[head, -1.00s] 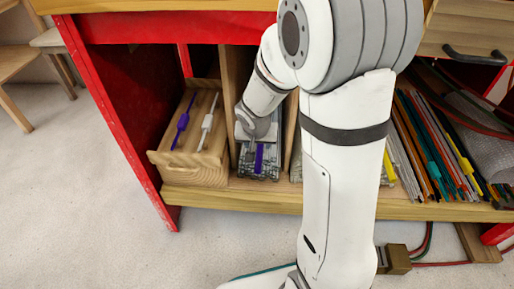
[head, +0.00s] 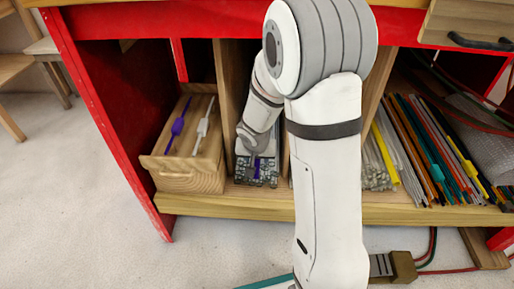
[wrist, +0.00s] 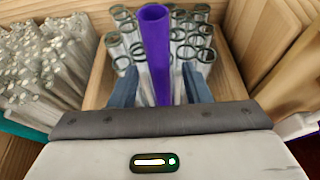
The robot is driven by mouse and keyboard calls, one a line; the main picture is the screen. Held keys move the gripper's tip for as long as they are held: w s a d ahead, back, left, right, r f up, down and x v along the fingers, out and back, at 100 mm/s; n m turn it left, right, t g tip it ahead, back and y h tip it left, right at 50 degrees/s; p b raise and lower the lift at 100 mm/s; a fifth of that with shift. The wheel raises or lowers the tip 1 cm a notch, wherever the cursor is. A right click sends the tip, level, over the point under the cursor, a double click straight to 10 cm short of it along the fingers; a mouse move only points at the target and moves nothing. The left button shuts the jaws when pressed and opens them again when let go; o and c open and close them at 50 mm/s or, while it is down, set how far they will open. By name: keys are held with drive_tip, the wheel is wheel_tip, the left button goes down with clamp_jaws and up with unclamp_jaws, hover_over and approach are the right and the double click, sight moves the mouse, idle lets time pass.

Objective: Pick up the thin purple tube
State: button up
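The thin purple tube (wrist: 155,45) stands out above several clear glass tubes in a narrow wooden compartment. In the head view a short stretch of the purple tube (head: 257,168) shows just below my gripper (head: 255,143). In the wrist view my gripper (wrist: 160,86) is open, with one blue-grey finger on each side of the tube. Gaps show between the tube and both fingers. The tube's lower part is hidden behind the gripper body and among the glass tubes.
A wooden drawer (head: 188,180) with a purple and a white tool stands left of the compartment. A bundle of clear rods (wrist: 45,65) fills the neighbouring compartment. Coloured rods (head: 435,150) lie further right. Wooden dividers (wrist: 250,45) stand close beside my gripper.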

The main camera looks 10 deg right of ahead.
clamp_jaws()
idle(0.3)
